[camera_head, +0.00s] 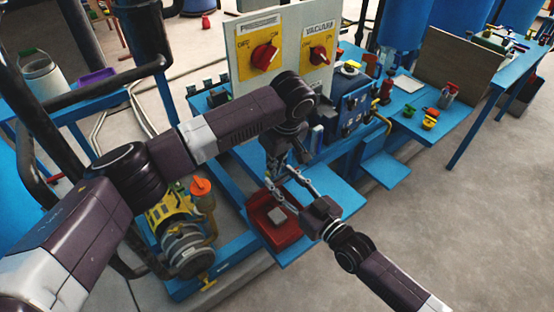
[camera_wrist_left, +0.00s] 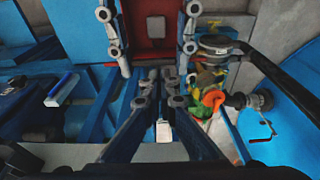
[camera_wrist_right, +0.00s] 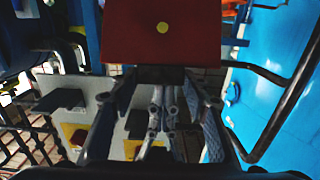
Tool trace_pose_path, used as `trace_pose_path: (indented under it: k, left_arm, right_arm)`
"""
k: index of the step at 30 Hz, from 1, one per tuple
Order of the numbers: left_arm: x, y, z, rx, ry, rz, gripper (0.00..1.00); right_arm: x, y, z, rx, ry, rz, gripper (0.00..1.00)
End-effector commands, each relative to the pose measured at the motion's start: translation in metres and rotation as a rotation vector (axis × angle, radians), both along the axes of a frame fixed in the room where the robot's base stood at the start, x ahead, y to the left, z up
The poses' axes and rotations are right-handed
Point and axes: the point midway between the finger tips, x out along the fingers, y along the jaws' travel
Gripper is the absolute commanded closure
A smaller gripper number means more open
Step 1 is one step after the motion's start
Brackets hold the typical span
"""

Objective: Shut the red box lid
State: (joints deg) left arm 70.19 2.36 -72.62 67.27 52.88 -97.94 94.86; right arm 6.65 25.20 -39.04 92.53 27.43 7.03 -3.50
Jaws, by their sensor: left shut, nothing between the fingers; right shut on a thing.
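My left gripper (camera_head: 274,172) is shut and empty, above the box's far side. My right gripper (camera_head: 297,176) is beside it and comes in from the lower right. In the right wrist view a flat red panel with a yellow dot, seemingly the red box lid (camera_wrist_right: 130,38), meets its fingertips, which are shut on its edge. The lid's hinge and exact tilt are hidden.
A control panel (camera_head: 244,50) with two red knobs stands behind my left arm. Blue benches (camera_head: 430,125) with small items stand at right. The floor at lower right is clear.

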Motion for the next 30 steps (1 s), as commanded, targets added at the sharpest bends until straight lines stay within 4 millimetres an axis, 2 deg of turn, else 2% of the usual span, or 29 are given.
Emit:
trace_pose_path:
  k: [1,11,19,26,27,30]
  left_arm:
    - [0.0,0.001,-0.003,0.001,0.001,0.0,1.0]
    - [0.0,0.0,-0.004,0.0,0.0,0.0,1.0]
    - [-0.017,-0.013,-0.013,-0.004,0.006,-0.004,1.0]
    - [-0.019,-0.015,-0.014,-0.005,0.008,-0.007,1.0]
    - [-0.019,-0.015,-0.014,-0.005,0.009,-0.008,1.0]
    - [-0.019,-0.015,-0.014,-0.005,0.006,-0.007,1.0]
  right_arm:
    - [-0.004,0.001,-0.011,-0.012,0.021,0.004,1.0]
    - [-0.004,0.001,-0.011,-0.012,0.021,0.004,1.0]
    - [-0.003,0.002,-0.011,-0.011,0.02,0.004,1.0]
    - [-0.002,0.002,-0.007,-0.007,0.015,0.004,1.0]
    - [-0.002,0.002,-0.006,-0.006,0.013,0.004,0.56]
    - [-0.001,0.002,-0.004,-0.004,0.011,0.003,0.45]
